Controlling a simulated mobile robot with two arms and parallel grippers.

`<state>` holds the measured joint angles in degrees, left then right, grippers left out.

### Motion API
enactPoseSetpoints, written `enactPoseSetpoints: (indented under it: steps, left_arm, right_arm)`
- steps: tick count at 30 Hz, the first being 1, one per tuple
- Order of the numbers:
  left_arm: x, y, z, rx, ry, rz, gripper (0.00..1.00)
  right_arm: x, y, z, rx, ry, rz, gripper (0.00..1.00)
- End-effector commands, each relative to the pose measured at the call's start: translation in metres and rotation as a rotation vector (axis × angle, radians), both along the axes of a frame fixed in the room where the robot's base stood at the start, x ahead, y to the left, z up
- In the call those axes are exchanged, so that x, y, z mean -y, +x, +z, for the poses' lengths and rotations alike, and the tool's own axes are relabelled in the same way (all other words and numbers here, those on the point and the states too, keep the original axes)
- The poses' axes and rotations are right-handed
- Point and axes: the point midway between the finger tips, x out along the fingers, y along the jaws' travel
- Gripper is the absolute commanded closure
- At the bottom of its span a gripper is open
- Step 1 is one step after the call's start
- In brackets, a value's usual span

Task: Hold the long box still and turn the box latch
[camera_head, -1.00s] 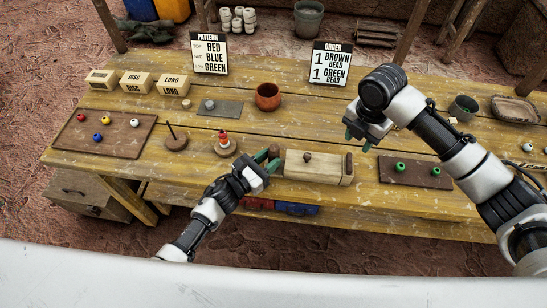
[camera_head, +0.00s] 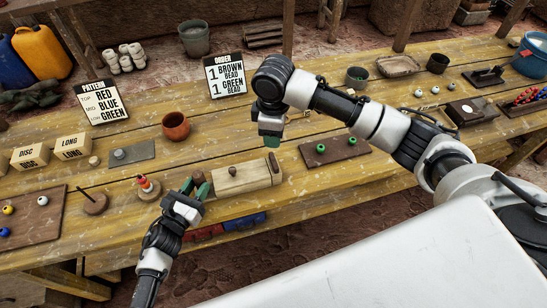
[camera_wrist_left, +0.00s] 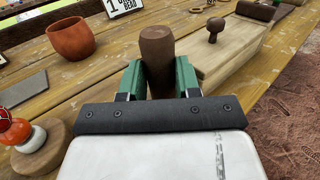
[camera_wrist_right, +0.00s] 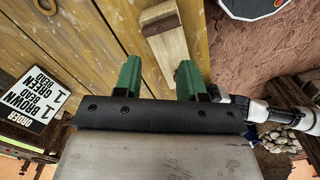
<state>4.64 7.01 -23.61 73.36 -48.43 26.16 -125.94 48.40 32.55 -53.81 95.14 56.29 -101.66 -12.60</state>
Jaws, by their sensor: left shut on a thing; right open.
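The long box (camera_head: 240,179) is pale wood with a small dark knob (camera_head: 232,170) on top, and lies on the table. A brown latch piece (camera_head: 274,166) stands at its right end. My left gripper (camera_head: 195,188) is at the box's left end, shut on a brown handle. In the left wrist view the handle (camera_wrist_left: 158,55) stands between the green fingers, beside the box (camera_wrist_left: 235,48). My right gripper (camera_head: 270,135) is open and empty, above and behind the box's latch end. In the right wrist view its fingers (camera_wrist_right: 158,82) point towards a pale wooden piece with a brown end (camera_wrist_right: 167,45).
A dark board with green beads (camera_head: 334,149) lies right of the box. A clay pot (camera_head: 176,126) and the order sign (camera_head: 226,76) stand behind. Bare tabletop lies between the pot and the box.

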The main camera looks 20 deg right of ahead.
Motion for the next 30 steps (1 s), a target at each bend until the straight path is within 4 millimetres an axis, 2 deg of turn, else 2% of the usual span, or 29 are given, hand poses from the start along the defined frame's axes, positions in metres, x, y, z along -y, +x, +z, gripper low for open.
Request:
enactPoseSetpoints:
  steps: [9, 15, 23, 26, 30]
  left_arm:
    - [0.0, 0.0, 0.0, -0.001, 0.001, 0.001, 0.94]
    - [0.0, 0.0, -0.001, -0.001, 0.001, 0.001, 0.94]
    - [0.0, 0.0, -0.001, -0.001, 0.001, 0.001, 0.94]
    - [0.0, 0.0, -0.001, -0.001, 0.001, 0.001, 0.94]
    - [0.0, 0.0, -0.001, -0.001, 0.001, 0.001, 0.94]
  right_arm:
    - [0.0, 0.0, 0.006, 0.0, 0.0, -0.661, 0.6]
    - [0.0, 0.0, 0.009, -0.001, -0.001, -0.971, 0.6]
    - [0.0, 0.0, 0.006, -0.002, -0.001, -1.127, 0.6]
    - [0.0, -0.001, -0.005, -0.004, -0.004, -1.131, 0.6]
    - [0.0, -0.001, -0.031, -0.004, -0.005, -1.13, 0.6]
